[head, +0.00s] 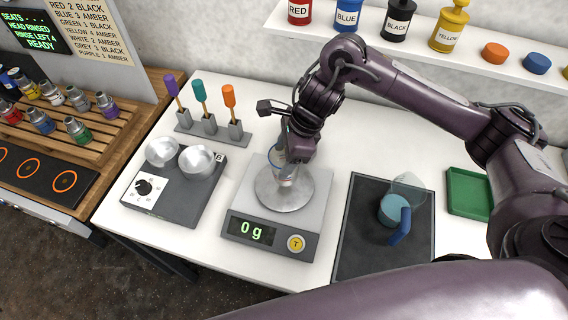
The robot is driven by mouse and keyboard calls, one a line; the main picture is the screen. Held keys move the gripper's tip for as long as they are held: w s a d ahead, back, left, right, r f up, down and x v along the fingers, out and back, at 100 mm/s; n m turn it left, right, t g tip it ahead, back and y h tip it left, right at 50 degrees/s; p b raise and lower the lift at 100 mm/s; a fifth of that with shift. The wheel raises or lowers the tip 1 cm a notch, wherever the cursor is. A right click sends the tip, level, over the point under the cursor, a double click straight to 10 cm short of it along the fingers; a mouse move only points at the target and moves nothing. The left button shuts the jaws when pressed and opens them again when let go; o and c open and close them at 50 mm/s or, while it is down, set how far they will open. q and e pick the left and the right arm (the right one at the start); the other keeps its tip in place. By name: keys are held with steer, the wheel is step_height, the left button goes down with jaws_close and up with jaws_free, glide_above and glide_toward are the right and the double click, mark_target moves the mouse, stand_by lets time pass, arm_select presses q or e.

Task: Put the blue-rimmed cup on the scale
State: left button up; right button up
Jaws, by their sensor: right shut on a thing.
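The blue-rimmed cup (280,158) is a clear cup held in my right gripper (290,157), over the round pan of the scale. The gripper covers much of it. The scale (235,211) is grey with a round metal pan (285,198), and its display reads 0 g. I cannot tell whether the cup's base touches the pan. My left gripper is not in view.
A dark mat (355,245) right of the scale holds a blue-handled vessel (396,212). A green tray (468,192) lies farther right. A two-bowl device (165,205) stands left, with colored-handled tools (207,122) behind. Labelled bottles (397,20) stand on the shelf.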

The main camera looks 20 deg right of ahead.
steer(key=shift+f, duration=0.55)
step_height(320, 180, down, 2)
steer(key=shift+f+p, duration=0.1)
steer(key=shift+p, duration=0.35)
steer(key=shift+f, duration=0.25)
steer(key=shift+f, duration=0.1)
steer(key=shift+f+b, duration=0.15)
steer(key=shift+b, duration=0.2)
steer(key=o, duration=1)
steer(key=shift+c, duration=0.2)
steer(key=shift+r, duration=0.25)
